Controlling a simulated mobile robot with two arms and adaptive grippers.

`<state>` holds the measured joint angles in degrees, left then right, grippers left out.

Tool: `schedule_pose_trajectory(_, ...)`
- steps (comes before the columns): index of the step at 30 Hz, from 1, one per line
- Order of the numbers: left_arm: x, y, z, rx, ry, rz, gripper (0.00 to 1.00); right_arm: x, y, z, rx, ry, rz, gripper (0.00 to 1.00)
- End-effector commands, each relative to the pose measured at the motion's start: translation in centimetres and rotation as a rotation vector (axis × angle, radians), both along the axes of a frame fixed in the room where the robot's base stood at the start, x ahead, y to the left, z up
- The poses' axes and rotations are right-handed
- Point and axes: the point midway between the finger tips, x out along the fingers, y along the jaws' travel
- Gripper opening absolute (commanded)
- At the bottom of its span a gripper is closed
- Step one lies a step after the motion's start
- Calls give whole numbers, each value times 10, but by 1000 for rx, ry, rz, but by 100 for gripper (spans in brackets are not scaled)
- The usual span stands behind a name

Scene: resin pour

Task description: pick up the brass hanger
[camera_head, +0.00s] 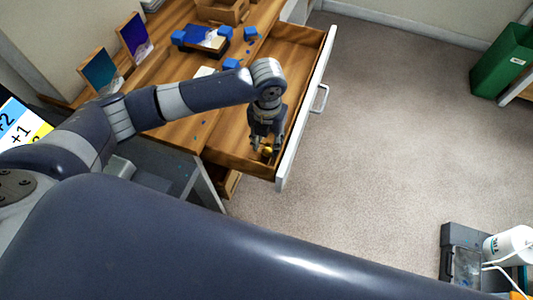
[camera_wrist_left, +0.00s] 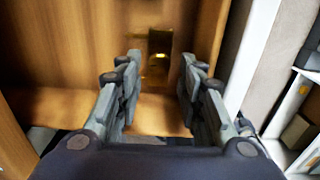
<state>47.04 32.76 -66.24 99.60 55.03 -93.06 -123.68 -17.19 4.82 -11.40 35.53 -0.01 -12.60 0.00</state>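The brass hanger (camera_head: 268,151) is a small yellow piece at the near end of the open wooden drawer (camera_head: 297,62). My left gripper (camera_head: 266,146) points down into the drawer, close to the hanger. In the left wrist view my left gripper (camera_wrist_left: 161,62) is open, with nothing between its fingers. My right gripper is not in view.
The drawer's white front (camera_head: 305,108) and wooden walls stand close around the left gripper. The wooden tabletop holds blue blocks (camera_head: 250,33), a dark tray (camera_head: 207,40) and two coloured panels (camera_head: 135,36). Open carpet lies to the right, with a green bin (camera_head: 500,62) beyond.

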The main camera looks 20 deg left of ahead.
Motion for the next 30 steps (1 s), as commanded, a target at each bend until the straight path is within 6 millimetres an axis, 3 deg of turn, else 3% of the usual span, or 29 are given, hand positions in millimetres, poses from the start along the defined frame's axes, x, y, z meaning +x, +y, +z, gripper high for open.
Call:
schedule_pose_trajectory(9,-2,1,-44,1,3,-1,35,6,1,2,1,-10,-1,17)
schedule_pose_trajectory(18,-2,1,-51,1,-1,-1,35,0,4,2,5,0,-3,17)
schedule_pose_trajectory(19,-2,1,-51,1,0,-1,33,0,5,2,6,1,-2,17)
schedule_pose_trajectory(23,-1,1,-51,1,0,-1,3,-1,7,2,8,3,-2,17)
schedule_pose_trajectory(24,-1,1,-51,1,0,-1,0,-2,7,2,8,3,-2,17)
schedule_pose_trajectory(30,-1,1,-50,0,-1,-1,0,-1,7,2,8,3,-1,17)
